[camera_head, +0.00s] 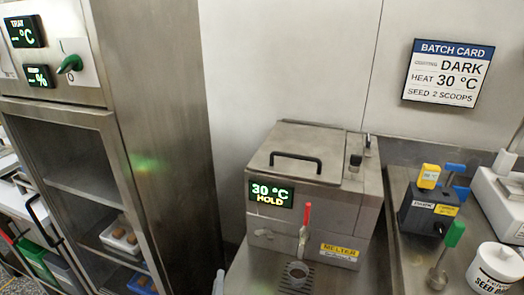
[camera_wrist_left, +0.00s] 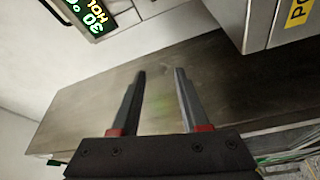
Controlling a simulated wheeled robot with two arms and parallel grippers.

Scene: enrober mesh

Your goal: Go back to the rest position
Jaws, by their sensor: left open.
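My left gripper (camera_wrist_left: 160,75) shows in the left wrist view with its two dark fingers apart. Nothing is between the fingers. Behind them is a flat grey-brown metal surface (camera_wrist_left: 90,105). The melter (camera_head: 315,190), a steel box with a lid handle and a red lever, stands in the middle of the head view. Its display (camera_head: 270,195) reads 30 °C HOLD, and part of this display also shows at the top of the left wrist view (camera_wrist_left: 88,15). I cannot make out the left gripper clearly in the head view. My right gripper shows in neither view.
A tall steel cabinet (camera_head: 160,120) with shelves stands at the left. A batch card (camera_head: 448,73) hangs on the wall.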

